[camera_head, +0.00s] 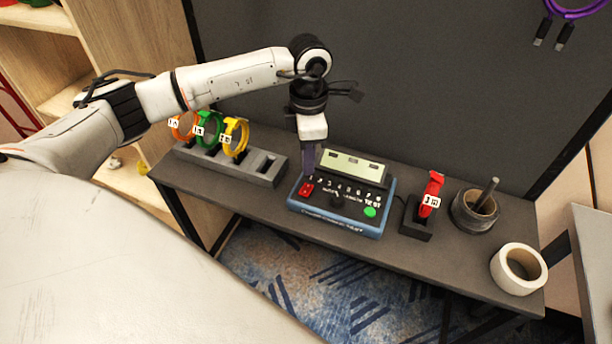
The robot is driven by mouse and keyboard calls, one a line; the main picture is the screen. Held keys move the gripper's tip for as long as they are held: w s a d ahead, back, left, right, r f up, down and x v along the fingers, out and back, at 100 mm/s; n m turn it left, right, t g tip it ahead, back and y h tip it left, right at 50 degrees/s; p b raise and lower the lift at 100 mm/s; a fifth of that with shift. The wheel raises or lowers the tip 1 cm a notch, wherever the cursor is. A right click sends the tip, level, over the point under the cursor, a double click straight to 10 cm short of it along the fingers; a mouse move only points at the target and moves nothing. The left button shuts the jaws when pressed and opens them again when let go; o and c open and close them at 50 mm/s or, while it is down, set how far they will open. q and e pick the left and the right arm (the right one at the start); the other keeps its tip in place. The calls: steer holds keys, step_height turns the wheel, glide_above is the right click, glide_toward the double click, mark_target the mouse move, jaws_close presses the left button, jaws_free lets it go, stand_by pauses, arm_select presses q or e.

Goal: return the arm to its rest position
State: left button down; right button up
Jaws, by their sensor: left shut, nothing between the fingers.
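My left arm comes in from the left and bends down over the table. My left gripper (308,172) is shut and empty, pointing down at the left side of a blue-edged control box (340,222). Its tip is just above or at the red button (306,189); I cannot tell whether it touches. The box has a display (352,166) at its back, a row of numbered marks and a green button (370,212) at its front right. My right gripper does not show.
On the dark table (260,199), a grey rack (262,166) holds orange, green and yellow rings at the left. A dark panel (430,80) rises behind.

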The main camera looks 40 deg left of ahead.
arm_select(q)
step_height(320, 180, up, 2)
steer(key=shift+p, duration=0.45)
